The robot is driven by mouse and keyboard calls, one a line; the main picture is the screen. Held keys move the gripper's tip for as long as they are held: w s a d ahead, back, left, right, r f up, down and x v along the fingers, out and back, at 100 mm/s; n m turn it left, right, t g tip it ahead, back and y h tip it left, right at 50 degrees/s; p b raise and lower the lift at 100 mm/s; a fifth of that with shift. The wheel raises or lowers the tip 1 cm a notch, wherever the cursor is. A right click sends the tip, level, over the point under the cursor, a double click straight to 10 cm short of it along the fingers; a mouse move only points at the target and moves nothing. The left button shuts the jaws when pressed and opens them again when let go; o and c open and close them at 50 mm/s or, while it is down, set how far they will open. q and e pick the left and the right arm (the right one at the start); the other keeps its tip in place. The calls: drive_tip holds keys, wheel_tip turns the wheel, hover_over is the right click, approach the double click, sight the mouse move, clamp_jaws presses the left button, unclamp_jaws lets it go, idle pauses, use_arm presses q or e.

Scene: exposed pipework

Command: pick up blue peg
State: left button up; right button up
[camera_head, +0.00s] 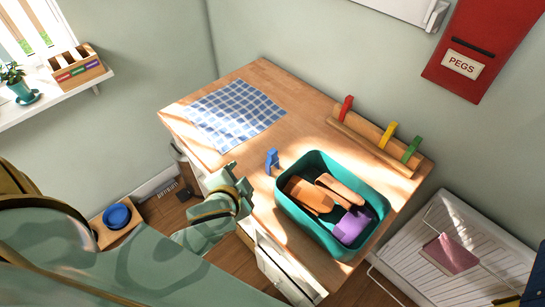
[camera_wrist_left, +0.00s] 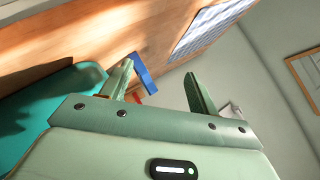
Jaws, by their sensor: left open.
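In the left wrist view the blue peg (camera_wrist_left: 143,73) shows beside and beyond the left finger in the picture. My left gripper (camera_head: 240,177) is open and empty near the worktop's front edge, a little left of the peg and apart from it. Its two spread fingers also show in the left wrist view (camera_wrist_left: 160,87). The peg is partly hidden there behind the finger. My right gripper is not in view.
The teal bin (camera_head: 290,207) holds wooden tools and a purple-headed one. A wooden rack (camera_head: 362,142) with red, yellow and green pegs stands at the back. A checked cloth (camera_head: 236,113) lies at the left. A red "PEGS" holder (camera_head: 485,45) hangs on the wall.

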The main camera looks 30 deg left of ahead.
use_arm(q)
drive_tip(key=w+d+r+m+t+h, duration=0.2)
drive_tip(key=w+d+r+t+h, duration=0.4)
drive_tip(key=r, duration=0.3)
drive_tip(key=w+d+r+m+t+h, duration=0.3)
drive_tip(key=w+d+r, duration=0.2)
drive_tip(key=d+r, duration=0.35)
drive_tip(key=s+d+r+m+g+h, duration=0.2)
drive_tip(key=d+r+m+g+h, duration=0.45)
drive_tip(key=d+m+h, duration=0.45)
drive_tip(key=g+y, duration=1.3)
drive_tip(key=y, duration=0.3)
hover_over(273, 161)
wheel_tip(273, 161, down, 12)
drive_tip(key=f, duration=0.1)
drive_tip(key=shift+n+y, duration=0.3)
drive_tip(key=shift+n, duration=0.3)
drive_tip(key=f, duration=0.6)
drive_tip(key=w+f, duration=0.1)
drive_tip(key=f, duration=0.2)
drive_tip(key=shift+a+f, duration=0.15)
drive_tip(key=shift+a, duration=0.05)
wheel_tip(273, 161, down, 6)
drive_tip(key=shift+s+f+b, duration=0.1)
drive_tip(key=shift+b, duration=0.45)
drive_tip(key=c, duration=1)
